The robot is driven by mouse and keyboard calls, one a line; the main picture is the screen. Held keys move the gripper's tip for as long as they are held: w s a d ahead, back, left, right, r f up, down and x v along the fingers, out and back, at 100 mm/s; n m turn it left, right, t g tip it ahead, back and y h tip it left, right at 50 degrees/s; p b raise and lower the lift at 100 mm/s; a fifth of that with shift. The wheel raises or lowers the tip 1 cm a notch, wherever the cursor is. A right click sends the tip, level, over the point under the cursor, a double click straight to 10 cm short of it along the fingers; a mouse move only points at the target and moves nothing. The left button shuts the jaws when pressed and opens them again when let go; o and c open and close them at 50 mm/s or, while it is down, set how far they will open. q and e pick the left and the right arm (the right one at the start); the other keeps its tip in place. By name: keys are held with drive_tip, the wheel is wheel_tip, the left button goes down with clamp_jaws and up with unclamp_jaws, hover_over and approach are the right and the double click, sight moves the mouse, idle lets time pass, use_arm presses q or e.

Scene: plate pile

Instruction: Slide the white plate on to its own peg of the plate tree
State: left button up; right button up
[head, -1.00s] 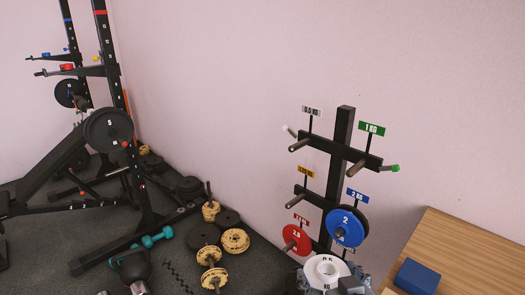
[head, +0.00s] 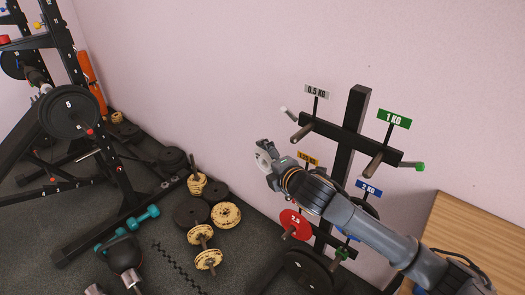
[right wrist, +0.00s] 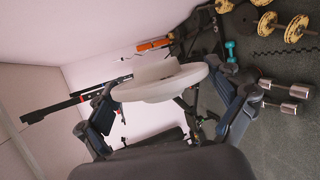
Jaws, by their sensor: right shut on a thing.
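The white plate (head: 262,157) is held by my right gripper (head: 268,163), left of the plate tree and a little lower than the 0.5 KG peg (head: 301,132) in the head view. It looks apart from that bare peg. In the right wrist view the plate (right wrist: 160,84) sits between the two fingers, its hole not clearly seen. The plate tree (head: 354,125) is black, with a grey 0.5 KG sign (head: 317,92) and a green 1 KG sign (head: 394,118) on top. My right forearm hides part of its lower arm. My left gripper is out of view.
A red plate (head: 295,224) hangs low on the tree; a blue one is mostly hidden behind my arm. The bare 1 KG peg (head: 374,164) juts forward. A wooden table (head: 455,225) stands right. Dumbbells and plates lie on the floor left.

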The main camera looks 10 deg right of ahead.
drive_tip(key=shift+r, duration=0.3)
drive_tip(key=shift+s, duration=0.1)
drive_tip(key=shift+d+r+p, duration=0.1)
drive_tip(key=shift+r+p, duration=0.05)
drive_tip(key=shift+p, duration=0.2)
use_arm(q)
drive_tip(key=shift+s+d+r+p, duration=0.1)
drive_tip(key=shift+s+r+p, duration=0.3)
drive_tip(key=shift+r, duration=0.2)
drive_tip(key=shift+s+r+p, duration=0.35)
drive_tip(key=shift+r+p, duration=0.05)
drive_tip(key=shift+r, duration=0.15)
use_arm(e)
drive_tip(key=w+d, duration=0.4)
drive_tip(key=d, duration=0.1)
drive_tip(key=shift+w+d, duration=0.15)
drive_tip(key=shift+d, duration=0.1)
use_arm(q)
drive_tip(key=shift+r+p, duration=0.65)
